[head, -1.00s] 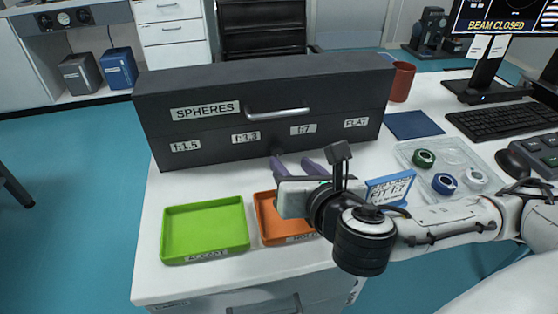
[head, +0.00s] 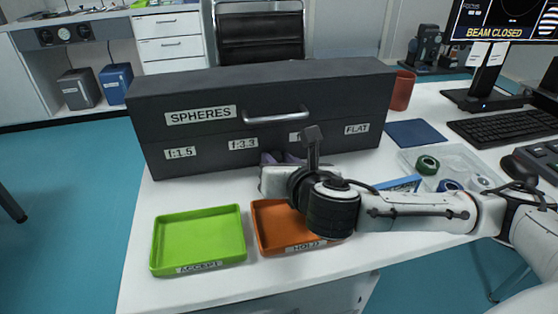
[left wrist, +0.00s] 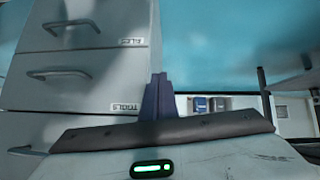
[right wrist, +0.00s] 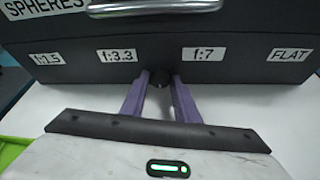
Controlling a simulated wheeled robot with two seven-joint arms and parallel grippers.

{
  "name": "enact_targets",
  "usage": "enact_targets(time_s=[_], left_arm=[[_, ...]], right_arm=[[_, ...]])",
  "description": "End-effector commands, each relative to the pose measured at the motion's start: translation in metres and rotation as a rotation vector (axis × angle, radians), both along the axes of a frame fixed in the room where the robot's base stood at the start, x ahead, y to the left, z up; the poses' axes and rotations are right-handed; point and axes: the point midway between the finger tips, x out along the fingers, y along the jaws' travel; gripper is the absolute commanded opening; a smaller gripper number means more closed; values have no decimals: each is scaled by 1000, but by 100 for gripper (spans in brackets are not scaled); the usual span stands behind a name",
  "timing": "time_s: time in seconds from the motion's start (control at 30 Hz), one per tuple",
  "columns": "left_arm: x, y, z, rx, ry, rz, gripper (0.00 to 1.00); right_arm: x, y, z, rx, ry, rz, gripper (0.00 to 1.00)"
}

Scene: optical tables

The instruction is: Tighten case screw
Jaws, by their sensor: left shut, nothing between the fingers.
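The case is a wide dark box (head: 262,115) on the white table, with a handle and lens labels on its front. The case screw shows as a small black round knob (right wrist: 162,78) low on that front, between the f:3.3 and f:7 labels, in the right wrist view. My right gripper (right wrist: 162,84) has its purple fingers on both sides of the knob, and the knob fills the gap at the tips. In the head view my right gripper (head: 280,159) hides the screw. My left gripper (left wrist: 158,80) is shut and empty, in front of drawers, and out of the head view.
A green tray (head: 200,268) and an orange tray (head: 275,247) lie in front of the case. A clear tray (head: 440,158) with rolls, a blue mat (head: 414,133) and a red cup (head: 402,90) stand to the right. Drawers (left wrist: 85,70) fill the left of the left wrist view.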

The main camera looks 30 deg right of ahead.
Motion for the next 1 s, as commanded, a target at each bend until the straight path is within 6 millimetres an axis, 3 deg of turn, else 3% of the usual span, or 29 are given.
enact_targets(time_s=[0.03, 0.17, 0.57, 1.0], left_arm=[[0, 0, 0, 0, 0, 0, 0], [0, 0, -1, 0, 2, 0, 0], [-3, 4, 30, 44, 32, -21, 0], [0, 6, 84, 66, 37, -17, 0]], right_arm=[[0, 0, 0, 0, 0, 0, 19], [0, 0, 0, 0, 0, 0, 0], [0, 2, 9, -147, 43, -2, 0], [1, 4, 6, -417, 111, -1, 0]])
